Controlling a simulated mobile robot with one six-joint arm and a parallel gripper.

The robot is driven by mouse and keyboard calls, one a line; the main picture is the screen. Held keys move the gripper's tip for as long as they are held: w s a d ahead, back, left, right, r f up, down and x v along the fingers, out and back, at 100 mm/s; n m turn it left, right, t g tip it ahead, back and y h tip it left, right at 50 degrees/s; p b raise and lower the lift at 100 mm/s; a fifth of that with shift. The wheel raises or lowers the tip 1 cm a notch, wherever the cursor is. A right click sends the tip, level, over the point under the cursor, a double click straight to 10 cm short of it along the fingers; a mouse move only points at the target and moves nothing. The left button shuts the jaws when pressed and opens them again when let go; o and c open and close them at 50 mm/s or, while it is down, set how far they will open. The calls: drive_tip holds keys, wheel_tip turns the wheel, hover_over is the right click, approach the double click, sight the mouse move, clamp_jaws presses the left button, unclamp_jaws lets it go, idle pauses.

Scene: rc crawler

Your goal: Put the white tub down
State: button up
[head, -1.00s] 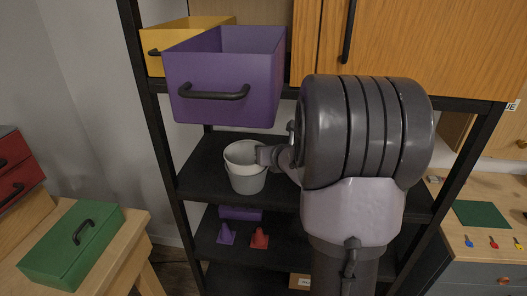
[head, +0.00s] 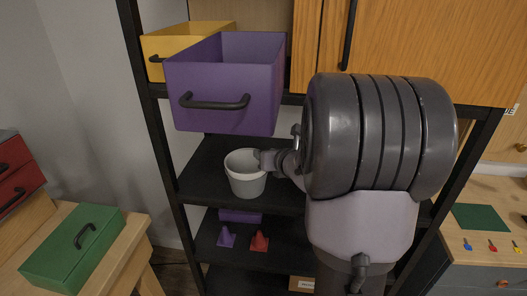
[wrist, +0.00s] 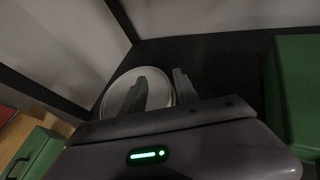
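The white tub (head: 246,184) stands upright on the black middle shelf (head: 205,170), with its round opening facing up. In the wrist view, the tub's rim (wrist: 106,100) shows beyond my gripper (wrist: 160,85). One finger reaches over the opening and the other is just outside the rim at the right. The fingers are apart, with a gap much wider than the tub's thin wall. In the head view, my gripper (head: 268,160) is at the tub's right rim, and my arm hides part of the shelf.
A purple drawer (head: 225,85) juts out above the tub, beside a yellow one (head: 180,48). Purple (head: 226,238) and red (head: 259,241) cones stand on the shelf below. A green box (wrist: 295,90) is right of my gripper. Another green box (head: 75,245) sits on the left table.

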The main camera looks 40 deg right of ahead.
drive_tip(key=s+a+r+m+g+h+p, duration=0.2)
drive_tip(key=s+a+r+m, duration=0.55)
drive_tip(key=m, duration=0.25)
drive_tip(key=s+a+f+m+g+y, duration=0.1)
drive_tip(key=s+a+m+y, duration=0.1)
drive_tip(key=s+a+m, duration=0.3)
drive_tip(key=s+a+m+g+y, duration=0.2)
drive_tip(key=s+a+m, duration=0.4)
drive_tip(key=a+m, duration=0.5)
drive_tip(key=s+a+f+m+g+y, duration=0.1)
drive_tip(key=s+a+m+y, duration=0.3)
drive_tip(key=a+m, duration=0.4)
drive_tip(key=s+a, duration=0.1)
drive_tip(key=a, duration=0.4)
drive_tip(key=shift+s+f+m+g, duration=0.2)
drive_tip(key=shift+f+m+g, duration=0.15)
drive_tip(key=shift+m+g, duration=0.05)
drive_tip(key=shift+d, duration=0.1)
